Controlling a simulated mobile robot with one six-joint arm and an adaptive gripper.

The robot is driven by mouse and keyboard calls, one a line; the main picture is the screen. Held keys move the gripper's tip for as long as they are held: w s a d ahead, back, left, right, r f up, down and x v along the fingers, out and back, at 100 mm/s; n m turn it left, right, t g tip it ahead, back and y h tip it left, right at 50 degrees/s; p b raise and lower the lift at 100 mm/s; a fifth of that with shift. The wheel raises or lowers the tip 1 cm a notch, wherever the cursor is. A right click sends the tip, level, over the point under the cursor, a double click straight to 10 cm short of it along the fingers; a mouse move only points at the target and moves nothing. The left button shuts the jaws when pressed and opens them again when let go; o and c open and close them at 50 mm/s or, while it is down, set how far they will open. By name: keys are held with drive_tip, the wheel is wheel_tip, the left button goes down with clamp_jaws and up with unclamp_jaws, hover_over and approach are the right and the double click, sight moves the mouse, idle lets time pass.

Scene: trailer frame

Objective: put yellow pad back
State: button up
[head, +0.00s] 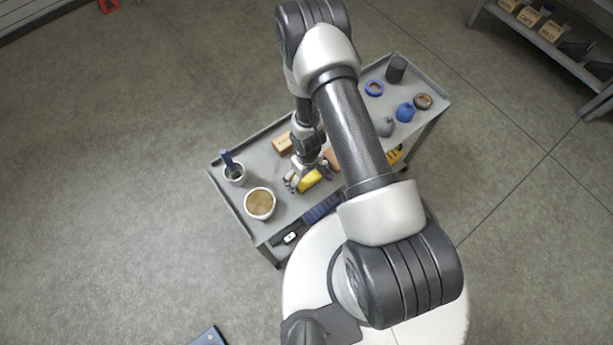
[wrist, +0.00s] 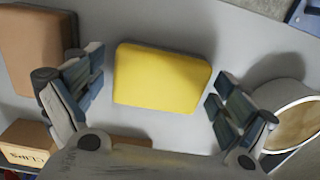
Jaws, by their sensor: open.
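The yellow pad (wrist: 160,78) lies flat on the grey cart top (wrist: 200,18), between the two fingers of my gripper (wrist: 158,95) in the wrist view. My gripper is open, with a gap between each finger and the pad. In the head view the yellow pad (head: 310,181) shows beside my gripper (head: 308,178), over the front middle of the cart. My arm hides part of the cart top behind it.
A tan-filled white bowl (head: 260,204) and a cup with a blue-handled tool (head: 234,173) stand left of the pad. A cardboard box (head: 283,143) is behind it. Blue and grey items, including a blue ball-like one (head: 405,112), stand at the cart's right end.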

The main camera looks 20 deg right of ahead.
drive_tip(key=shift+r, duration=0.1)
drive_tip(key=w+d+r+m+t+h+p, duration=0.15)
drive_tip(key=r+p, duration=0.35)
drive_tip(key=r, duration=1.7)
drive_tip(key=w+d+r+m+t+p, duration=0.15)
drive_tip(key=r+p, duration=0.35)
drive_tip(key=r, duration=1.8)
drive_tip(key=s+a+r+t+y, duration=0.1)
drive_tip(key=s+a+r, duration=0.2)
drive_tip(key=s+r, duration=1.3)
drive_tip(key=shift+s+r+m+t, duration=0.2)
drive_tip(key=shift+s+m+t, duration=0.15)
drive_tip(key=shift+s, duration=0.65)
drive_tip(key=shift+b, duration=0.3)
